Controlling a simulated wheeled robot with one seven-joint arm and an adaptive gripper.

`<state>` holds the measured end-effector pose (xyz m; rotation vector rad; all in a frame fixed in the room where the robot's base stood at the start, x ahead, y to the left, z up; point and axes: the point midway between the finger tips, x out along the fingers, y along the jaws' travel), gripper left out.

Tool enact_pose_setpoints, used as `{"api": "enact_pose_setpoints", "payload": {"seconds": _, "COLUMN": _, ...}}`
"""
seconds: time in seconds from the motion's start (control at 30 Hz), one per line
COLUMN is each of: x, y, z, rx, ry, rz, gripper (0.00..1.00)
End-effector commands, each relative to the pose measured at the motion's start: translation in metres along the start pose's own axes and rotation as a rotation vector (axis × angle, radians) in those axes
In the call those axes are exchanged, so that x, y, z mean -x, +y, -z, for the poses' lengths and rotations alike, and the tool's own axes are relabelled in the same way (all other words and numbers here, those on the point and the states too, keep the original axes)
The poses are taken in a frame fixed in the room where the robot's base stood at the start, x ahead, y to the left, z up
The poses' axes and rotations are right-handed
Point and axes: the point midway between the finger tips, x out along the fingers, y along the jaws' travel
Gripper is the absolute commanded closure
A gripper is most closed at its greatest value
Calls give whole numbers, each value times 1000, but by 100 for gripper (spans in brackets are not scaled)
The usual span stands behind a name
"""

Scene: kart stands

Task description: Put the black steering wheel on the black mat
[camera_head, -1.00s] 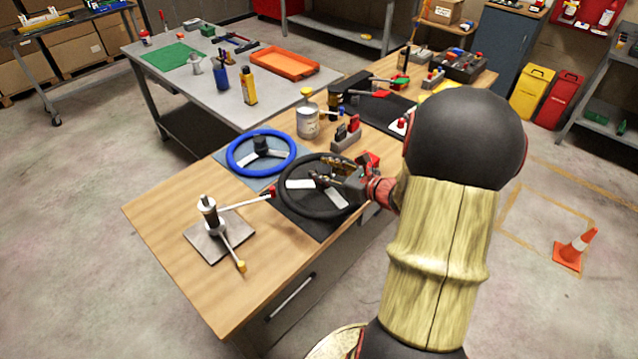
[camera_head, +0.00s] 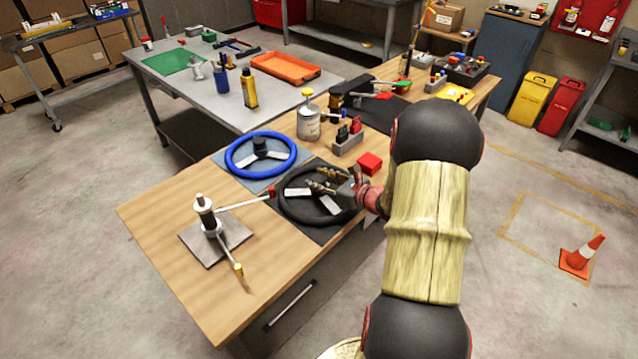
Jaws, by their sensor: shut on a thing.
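The black steering wheel (camera_head: 296,211) lies level over the black mat (camera_head: 317,236) at the front right of the wooden bench. It is flat on the mat or very close to it; I cannot tell if there is a small gap. My gripper (camera_head: 322,187) reaches in from the right and is shut on the wheel near its hub. The fingers hide part of the hub and spokes. The mat's front corner shows below the rim.
A blue steering wheel (camera_head: 238,171) lies on a grey mat just left. A metal stand with arms (camera_head: 209,229) is at front left. A red block (camera_head: 370,163), a can (camera_head: 308,124) and a small holder (camera_head: 347,144) stand behind. Another dark mat (camera_head: 372,118) is farther back.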

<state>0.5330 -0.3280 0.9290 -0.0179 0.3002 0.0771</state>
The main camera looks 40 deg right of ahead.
Motion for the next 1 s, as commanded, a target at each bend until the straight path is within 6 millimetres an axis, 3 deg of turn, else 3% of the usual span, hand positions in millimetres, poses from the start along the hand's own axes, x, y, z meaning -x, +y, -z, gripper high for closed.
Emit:
{"api": "enact_pose_setpoints", "payload": {"seconds": 0.33, "x": -1, "y": -1, "z": -1, "rx": 4, "ry": -4, "rz": 1, "gripper": 100}}
{"api": "enact_pose_setpoints", "payload": {"seconds": 0.37, "x": -1, "y": 0, "z": 2, "rx": 1, "ry": -1, "rz": 1, "gripper": 65}}
{"api": "enact_pose_setpoints", "payload": {"seconds": 0.67, "x": 0, "y": 0, "z": 1, "rx": 1, "ry": -1, "rz": 1, "gripper": 48}}
{"api": "enact_pose_setpoints", "payload": {"seconds": 1.0, "x": 0, "y": 0, "z": -1, "rx": 1, "ry": -1, "rz": 1, "gripper": 47}}
